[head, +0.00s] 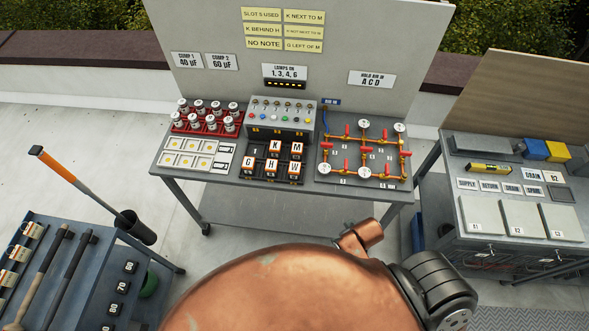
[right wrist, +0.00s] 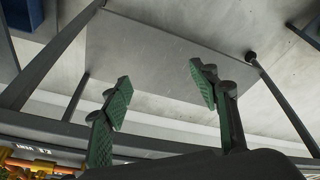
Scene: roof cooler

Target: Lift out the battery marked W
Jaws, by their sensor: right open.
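The battery marked W (head: 294,168) is an orange-and-black block with a white W label. It sits upright at the front right of the black battery rack (head: 262,180) on the middle bench. Batteries G (head: 250,163) and H (head: 272,166) stand to its left, with K (head: 275,147) and M (head: 296,147) behind. My right gripper (right wrist: 160,78) shows in the right wrist view, its green-padded fingers spread and empty. That view shows the bench's legs and lower shelf; W is not visible there. My left gripper is not in view.
A control box (head: 280,118) stands behind the rack. Red capacitor holder (head: 186,126) is left, copper pipework with gauges (head: 365,170) right. Yellow notes (head: 262,30) hang on the backboard. A tool cart (head: 60,260) and another bench (head: 470,180) flank the middle bench. My copper-coloured arm fills the foreground.

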